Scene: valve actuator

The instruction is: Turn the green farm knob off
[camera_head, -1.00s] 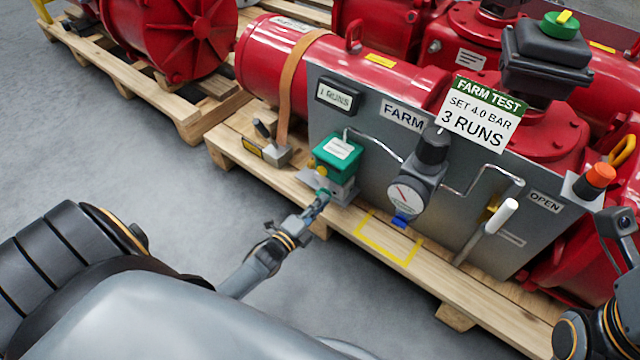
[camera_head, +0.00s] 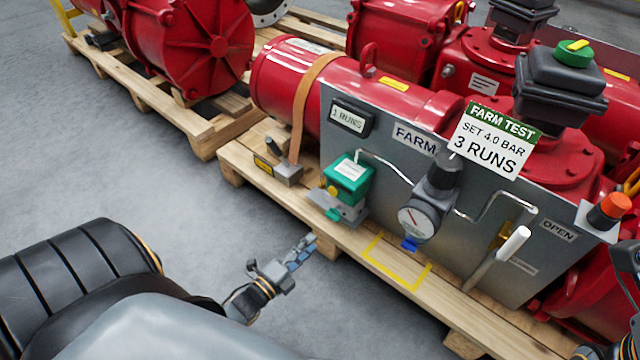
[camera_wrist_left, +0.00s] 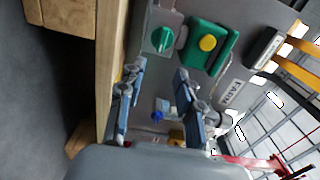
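The green knob (camera_head: 333,214) sits low on the grey panel's left end, just below a green box with a yellow button (camera_head: 347,180). In the left wrist view the knob (camera_wrist_left: 163,38) is a round green dial with a raised grip bar, on a grey plate. My left gripper (camera_head: 306,244) is in front of the pallet edge, apart from the knob. In the left wrist view its two fingers (camera_wrist_left: 160,70) are spread with nothing between them, and the knob lies beyond the tips. Part of my right arm shows at the right edge, but its fingers do not.
A pressure gauge (camera_head: 412,222) and a white-handled lever (camera_head: 513,243) stand farther right on the panel. A small metal block (camera_head: 278,172) lies on the wooden pallet (camera_head: 330,240) left of the green box. Open grey floor (camera_head: 190,205) lies in front of the pallet.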

